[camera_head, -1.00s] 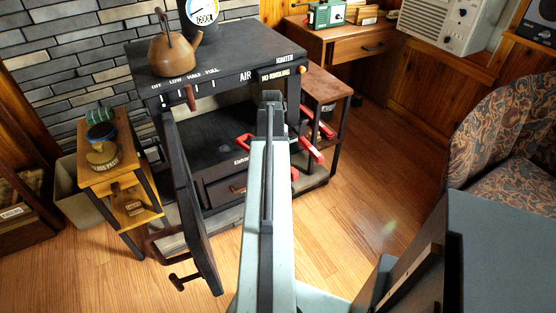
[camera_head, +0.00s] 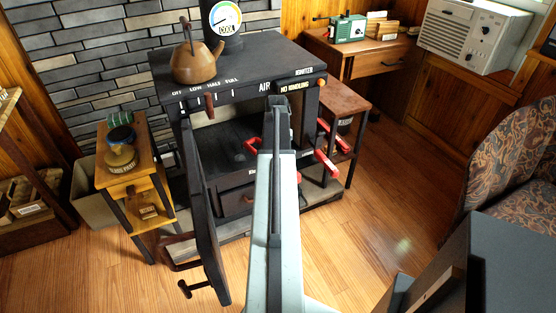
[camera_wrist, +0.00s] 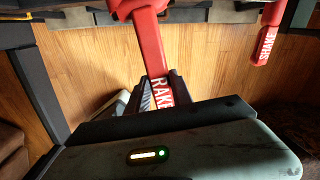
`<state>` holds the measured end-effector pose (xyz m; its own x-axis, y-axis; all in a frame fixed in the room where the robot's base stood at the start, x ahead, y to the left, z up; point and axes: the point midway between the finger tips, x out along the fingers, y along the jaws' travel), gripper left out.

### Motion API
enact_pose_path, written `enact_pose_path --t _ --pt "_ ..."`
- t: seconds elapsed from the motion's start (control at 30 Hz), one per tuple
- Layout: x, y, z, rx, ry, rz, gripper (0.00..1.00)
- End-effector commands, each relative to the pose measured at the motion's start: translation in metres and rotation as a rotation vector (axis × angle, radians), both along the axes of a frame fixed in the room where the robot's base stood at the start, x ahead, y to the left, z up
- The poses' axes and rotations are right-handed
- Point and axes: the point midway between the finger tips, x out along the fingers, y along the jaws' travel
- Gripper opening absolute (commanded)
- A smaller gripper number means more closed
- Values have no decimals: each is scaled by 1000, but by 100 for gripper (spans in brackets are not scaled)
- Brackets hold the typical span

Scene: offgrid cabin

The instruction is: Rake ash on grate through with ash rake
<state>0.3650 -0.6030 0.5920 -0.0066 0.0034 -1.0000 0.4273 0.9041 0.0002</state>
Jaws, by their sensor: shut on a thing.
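The ash rake (camera_wrist: 150,50) has a red handle marked RAKE and shows in the wrist view. My gripper (camera_wrist: 161,90) is shut on this handle. The handle runs away from the jaws to the top of the picture; the rake's head cannot be made out. In the head view my arm hides the jaws. The black stove (camera_head: 240,70) stands ahead, its front door (camera_head: 205,215) swung open at the left. The dark firebox inside (camera_head: 222,143) shows beside my arm. The ash and the grate cannot be told apart there.
A red handle marked SHAKE (camera_wrist: 266,40) hangs right of the rake in the wrist view. A copper kettle (camera_head: 197,60) sits on the stove. A small wooden stand (camera_head: 130,180) is at left, a side table (camera_head: 340,97) at right. A patterned armchair (camera_head: 510,150) stands at far right.

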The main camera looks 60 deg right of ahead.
Motion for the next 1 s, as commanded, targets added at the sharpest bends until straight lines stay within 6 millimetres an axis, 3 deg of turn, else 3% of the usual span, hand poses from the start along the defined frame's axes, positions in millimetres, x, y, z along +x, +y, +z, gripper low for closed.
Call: enact_pose_path --t 0.43,1.0 --pt "16 -8 -37 0 0 0 0" --pt "18 -9 -40 0 0 0 0"
